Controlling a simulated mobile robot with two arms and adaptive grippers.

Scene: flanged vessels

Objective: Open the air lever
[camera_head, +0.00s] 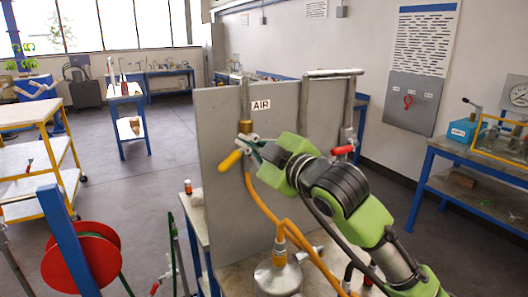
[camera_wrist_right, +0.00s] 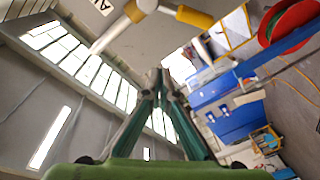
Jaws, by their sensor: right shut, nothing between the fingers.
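The air lever has a yellow handle (camera_head: 230,160) and sits on a valve below the AIR label (camera_head: 261,104) on a grey upright panel. The handle slants down to the left. In the right wrist view the yellow handle (camera_wrist_right: 193,17) is at the top, beyond the fingertips. My right gripper (camera_head: 256,150) is at the valve, just right of the handle, and partly hides the valve body. In the right wrist view its fingers (camera_wrist_right: 160,75) meet at the tips with nothing between them, apart from the lever. My left gripper is not in view.
An orange hose (camera_head: 262,203) runs from the valve down towards a metal flanged vessel (camera_head: 278,276). A second valve with a red handle (camera_head: 343,149) is to the right on the same panel (camera_head: 215,125). A red hose reel (camera_head: 85,262) stands at lower left.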

